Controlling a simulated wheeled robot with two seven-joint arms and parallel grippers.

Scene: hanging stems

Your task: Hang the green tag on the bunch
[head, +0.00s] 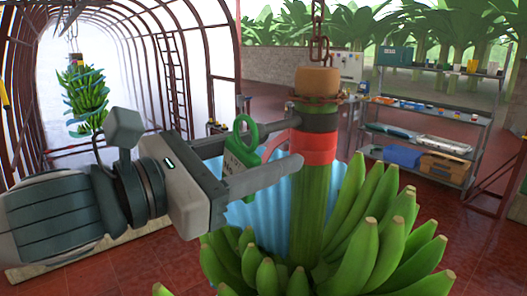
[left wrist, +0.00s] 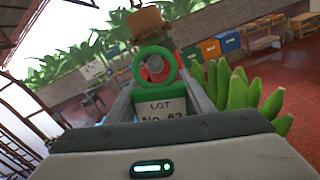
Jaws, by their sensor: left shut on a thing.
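The green tag (head: 244,150) has a ring at its top and a pale printed face. The left wrist view shows its green ring (left wrist: 137,67) upright above a label reading "LOT". My left gripper (head: 300,143) is shut on the tag, with its fingers pointing right toward the stem. The bunch (head: 362,225) hangs with green bananas below a thick green stem (head: 313,205). A red band (head: 314,148) wraps the stem near the fingertips. The ring is left of the stem, not around it; whether the fingertips touch the stem I cannot tell. My right gripper is not in view.
A brown block (head: 317,81) and a chain (head: 319,35) are above the stem. A blue sheet (head: 268,210) is behind the bunch. Another bunch (head: 84,98) hangs far left. A metal shelf (head: 430,110) with boxes stands at the back right.

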